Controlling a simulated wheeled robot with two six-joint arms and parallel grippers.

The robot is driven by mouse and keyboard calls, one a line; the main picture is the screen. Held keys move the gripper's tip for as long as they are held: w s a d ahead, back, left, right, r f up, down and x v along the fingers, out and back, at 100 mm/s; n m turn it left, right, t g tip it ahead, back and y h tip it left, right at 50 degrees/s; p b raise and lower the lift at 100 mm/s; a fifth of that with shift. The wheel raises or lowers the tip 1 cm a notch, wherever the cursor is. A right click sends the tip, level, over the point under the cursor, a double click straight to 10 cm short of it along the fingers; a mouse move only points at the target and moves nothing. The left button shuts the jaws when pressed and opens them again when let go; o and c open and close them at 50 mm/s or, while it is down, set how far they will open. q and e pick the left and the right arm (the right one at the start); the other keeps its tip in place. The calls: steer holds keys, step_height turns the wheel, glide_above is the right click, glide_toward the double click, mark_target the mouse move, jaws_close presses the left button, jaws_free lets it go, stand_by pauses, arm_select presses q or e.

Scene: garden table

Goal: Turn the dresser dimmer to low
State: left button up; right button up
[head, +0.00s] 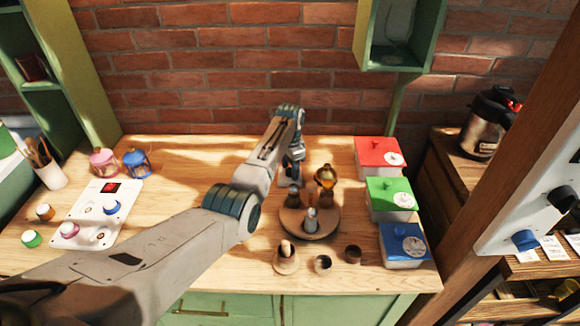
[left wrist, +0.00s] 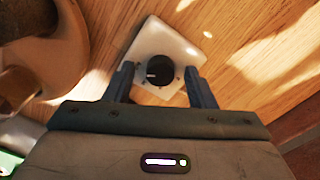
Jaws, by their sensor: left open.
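The dimmer is a white square plate (left wrist: 184,47) with a round black knob (left wrist: 160,68), seen in the left wrist view lying on the wooden top. A short white mark shows on the knob's left side. My left gripper (left wrist: 160,85) is open, with one finger on each side of the knob's near edge; whether they touch it I cannot tell. In the head view my left gripper (head: 294,170) points down at the back of the wooden top, behind the round turntable. My right gripper is not in view.
The turntable (head: 328,228) with shakers and an amber bottle stands close in front of the gripper. Red (head: 380,155), green (head: 388,198) and blue (head: 402,245) lidded boxes line the right. A white knob panel (head: 92,222) and jars (head: 104,162) stand left. A brick wall (head: 210,70) is behind.

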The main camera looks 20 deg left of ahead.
arm_select(q)
steer(key=c, duration=1)
steer(key=shift+o, duration=0.2)
steer(key=shift+n, duration=0.4)
steer(key=shift+r+n+p, duration=0.1)
steer(key=shift+n+p, duration=0.6)
steer(key=shift+n, duration=0.2)
steer(key=n+p, duration=0.1)
steer(key=n, duration=0.3)
steer(key=shift+n, duration=0.3)
steer(key=n+p, duration=0.1)
steer(key=n, duration=0.5)
steer(key=shift+w+p, duration=0.1)
steer(key=shift+p, duration=0.2)
steer(key=n, duration=0.3)
steer(key=shift+n, duration=0.4)
steer(key=shift+n+p, duration=0.3)
steer(key=shift+n, duration=1.2)
